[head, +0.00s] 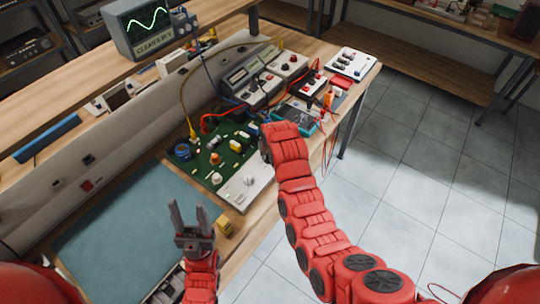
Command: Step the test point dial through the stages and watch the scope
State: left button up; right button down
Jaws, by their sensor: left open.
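The scope (150,24) stands on the raised shelf at the upper left. Its screen shows a smooth green wave, with a label below that seems to read "CLEAN" and a small voltage figure. A green circuit board (208,160) with a white panel (246,183) along its near side lies on the bench. I cannot tell which knob is the test point dial. My left gripper (188,208) is open and empty, fingers pointing up the picture, above the mat's right part. My right arm reaches up to the board's right side; its gripper is not clearly seen, hidden by its own wrist.
A blue-green mat (120,235) covers the near bench. Grey meters (252,82), a dark box with red knobs (308,84) and a white knob panel (351,64) stand beyond the board. Loose cables cross between them. The tiled floor (425,150) at the right is clear.

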jog(key=c, duration=0.5)
grip_release()
jog(key=p+v, duration=0.9)
jog(key=v, duration=0.8)
jog(key=shift+r, duration=0.25)
jog(key=shift+f, duration=0.1)
